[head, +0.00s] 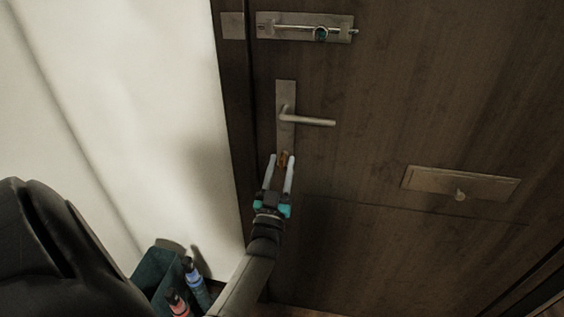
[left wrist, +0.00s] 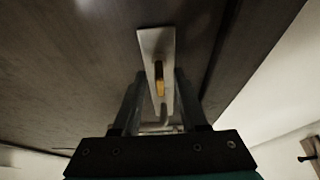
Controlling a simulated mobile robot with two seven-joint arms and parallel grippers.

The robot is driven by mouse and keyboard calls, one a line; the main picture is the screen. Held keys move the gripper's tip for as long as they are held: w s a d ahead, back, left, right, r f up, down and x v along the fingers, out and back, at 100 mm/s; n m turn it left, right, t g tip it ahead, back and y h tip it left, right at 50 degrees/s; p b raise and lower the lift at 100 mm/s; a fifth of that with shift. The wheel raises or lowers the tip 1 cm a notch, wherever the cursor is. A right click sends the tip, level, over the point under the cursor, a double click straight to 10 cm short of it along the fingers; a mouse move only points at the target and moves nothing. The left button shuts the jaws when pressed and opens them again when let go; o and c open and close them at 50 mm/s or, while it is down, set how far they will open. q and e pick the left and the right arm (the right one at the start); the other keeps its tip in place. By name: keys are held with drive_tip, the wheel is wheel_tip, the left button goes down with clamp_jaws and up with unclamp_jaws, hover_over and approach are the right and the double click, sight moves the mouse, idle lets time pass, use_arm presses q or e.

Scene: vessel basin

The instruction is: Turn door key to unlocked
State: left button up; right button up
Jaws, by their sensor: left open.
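The brass key (head: 283,159) sits in the lower part of the metal lock plate (head: 286,97) on the dark wooden door (head: 400,110). The lever handle (head: 312,121) is above the key and points right. My left gripper (head: 281,160) is open, with one finger on each side of the key. In the left wrist view the key (left wrist: 159,78) shows upright on the plate (left wrist: 151,43), between the spread fingers. I cannot tell whether either finger touches it. My right gripper is not in view.
A sliding bolt (head: 305,27) is mounted higher on the door. A metal flap with a knob (head: 460,184) is at the right. A teal bin (head: 162,274) with bottles (head: 193,272) stands at the lower left beside a white wall (head: 130,110).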

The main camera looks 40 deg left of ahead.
use_arm(q)
drive_tip(key=v, duration=1.4)
drive_tip(key=shift+d, duration=0.1)
drive_tip(key=s+d+f+m+g+h, duration=0.35)
drive_tip(key=d+f+h, duration=0.2)
drive_tip(key=f, duration=0.75)
drive_tip(key=s+d+f+m+g+h, duration=0.2)
drive_tip(key=d+f+g+h, duration=0.4)
drive_tip(key=f, duration=0.8)
drive_tip(key=s+f+m+g, duration=0.1)
drive_tip(key=s+f+g, duration=0.2)
drive_tip(key=s, duration=0.5)
drive_tip(key=s+d+f+m+g, duration=0.1)
drive_tip(key=s+f+g, duration=0.2)
drive_tip(key=s+f, duration=0.2)
drive_tip(key=s+f+m+g, duration=0.1)
drive_tip(key=s+f+g, duration=0.2)
drive_tip(key=s, duration=0.9)
drive_tip(key=shift+d+f, duration=0.25)
drive_tip(key=shift+f, duration=0.75)
drive_tip(key=shift+s+y, duration=0.1)
drive_tip(key=shift+y, duration=0.15)
